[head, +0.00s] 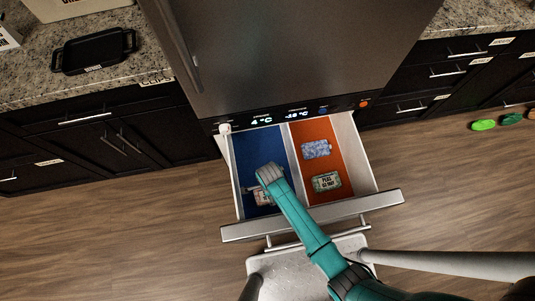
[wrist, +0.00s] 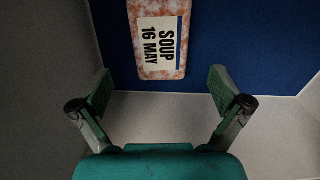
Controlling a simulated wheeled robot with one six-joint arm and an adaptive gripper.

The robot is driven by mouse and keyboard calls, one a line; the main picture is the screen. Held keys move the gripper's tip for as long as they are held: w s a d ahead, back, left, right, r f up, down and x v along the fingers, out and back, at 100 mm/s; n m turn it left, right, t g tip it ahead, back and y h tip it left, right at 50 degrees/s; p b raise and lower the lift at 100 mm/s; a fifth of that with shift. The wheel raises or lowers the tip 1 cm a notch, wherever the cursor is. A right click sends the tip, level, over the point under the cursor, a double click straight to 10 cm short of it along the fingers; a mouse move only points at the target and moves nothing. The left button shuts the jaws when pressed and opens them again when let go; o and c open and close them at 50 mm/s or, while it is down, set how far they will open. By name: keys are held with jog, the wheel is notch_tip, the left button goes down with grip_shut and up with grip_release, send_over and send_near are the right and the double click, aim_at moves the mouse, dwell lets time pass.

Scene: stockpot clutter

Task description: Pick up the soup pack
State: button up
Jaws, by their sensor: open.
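The soup pack (wrist: 160,45) is a flat, mottled pinkish pack with a white label reading "SOUP 16 MAY". It lies on the blue floor (wrist: 245,45) of the drawer's left compartment, near a pale wall in the wrist view. In the head view, the pack (head: 262,198) shows only partly, beside my arm. My gripper (wrist: 160,93) is open and empty, its two fingers spread wide. The pack appears ahead of and between the fingers, and they do not touch it. In the head view my arm reaches over the blue compartment and hides the fingertips.
The open drawer has a pale divider (head: 294,165) and an orange right compartment (head: 325,197). That holds a bluish pack (head: 316,149) and a green pack labelled peas (head: 327,182). The drawer's metal front (head: 370,204) lies under my arm. The fridge (head: 290,50) stands behind.

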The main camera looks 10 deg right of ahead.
jog(key=shift+a+f, duration=0.15)
jog(key=shift+f, duration=2.9)
jog(key=c, duration=1.4)
jog(key=shift+r, duration=0.1)
